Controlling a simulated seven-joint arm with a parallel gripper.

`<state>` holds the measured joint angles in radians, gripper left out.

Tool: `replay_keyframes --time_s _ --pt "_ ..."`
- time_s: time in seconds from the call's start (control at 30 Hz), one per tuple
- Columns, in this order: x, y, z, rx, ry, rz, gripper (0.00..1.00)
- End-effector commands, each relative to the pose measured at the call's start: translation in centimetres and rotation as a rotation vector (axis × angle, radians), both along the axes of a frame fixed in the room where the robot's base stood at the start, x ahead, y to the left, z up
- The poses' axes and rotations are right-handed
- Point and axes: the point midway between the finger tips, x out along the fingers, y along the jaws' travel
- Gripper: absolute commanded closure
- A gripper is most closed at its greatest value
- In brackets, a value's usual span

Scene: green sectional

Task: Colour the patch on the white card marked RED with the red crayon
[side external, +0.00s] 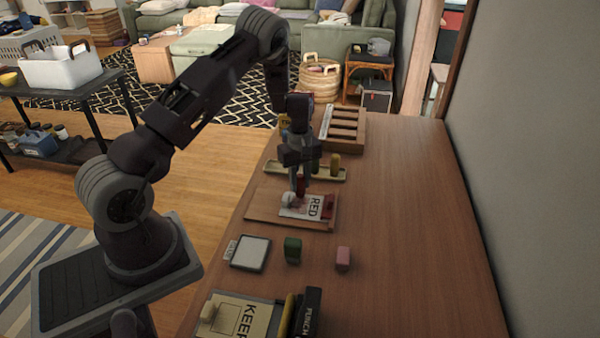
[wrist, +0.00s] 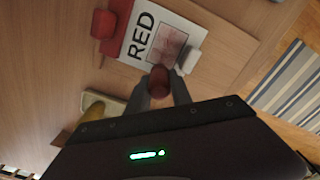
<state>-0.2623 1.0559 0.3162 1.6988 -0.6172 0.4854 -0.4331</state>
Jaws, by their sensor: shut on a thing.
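The white card (side external: 297,211) marked RED lies on a wooden board (side external: 262,205). In the wrist view the card (wrist: 186,30) shows its outlined square patch (wrist: 168,45) with uneven reddish shading inside. My gripper (side external: 300,190) is over the card, its fingers (wrist: 160,98) shut on the red crayon (wrist: 160,80). The crayon (side external: 300,184) points down at the card near the patch; I cannot tell if its tip touches. A red piece (wrist: 104,23) and a white piece (wrist: 190,62) sit at the card's edges.
A shallow tray (side external: 275,170) behind the board holds a yellow crayon (side external: 335,164) and a green one (side external: 314,164). A slotted wooden box (side external: 345,128) stands behind. A white pad (side external: 250,253), green block (side external: 293,250) and pink block (side external: 343,258) lie in front. The table's right side is clear.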

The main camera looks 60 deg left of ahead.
Motion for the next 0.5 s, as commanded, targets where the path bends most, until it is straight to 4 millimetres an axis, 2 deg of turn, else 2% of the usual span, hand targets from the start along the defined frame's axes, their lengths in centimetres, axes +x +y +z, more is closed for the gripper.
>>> replay_keyframes --time_s 0.5 --pt "-3.4 -3.4 0.1 -0.002 0.001 -0.001 1.0"
